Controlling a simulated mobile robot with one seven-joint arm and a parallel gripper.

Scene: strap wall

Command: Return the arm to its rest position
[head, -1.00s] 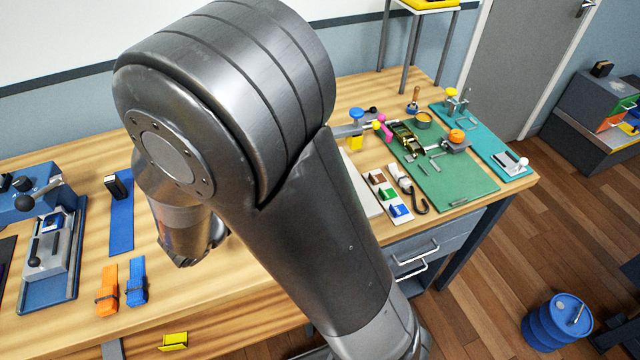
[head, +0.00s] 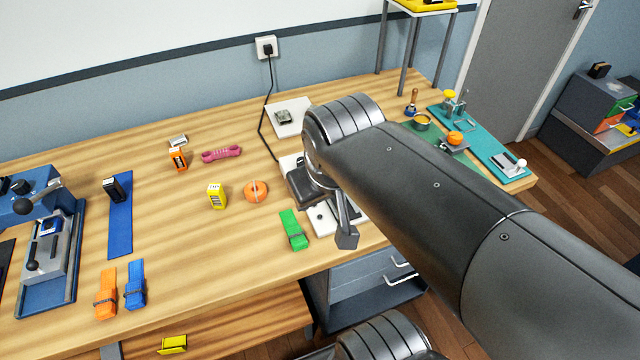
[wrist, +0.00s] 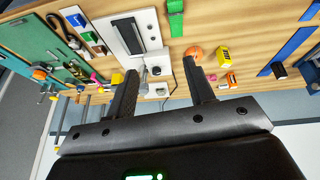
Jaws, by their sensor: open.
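My arm reaches in from the lower right of the head view and its end is over the right-middle part of the workbench (head: 150,250). My gripper (wrist: 160,82) shows in the wrist view with its two dark fingers spread apart and nothing between them. In the head view the arm itself hides most of the gripper.
A green strap (head: 293,230), a yellow box (head: 217,196) and a pink item (head: 221,154) lie on the bench. Orange (head: 106,294) and blue (head: 135,285) straps lie at the front left. A clamp device (head: 50,250) stands at the left. A teal mat (head: 478,140) lies at the far right.

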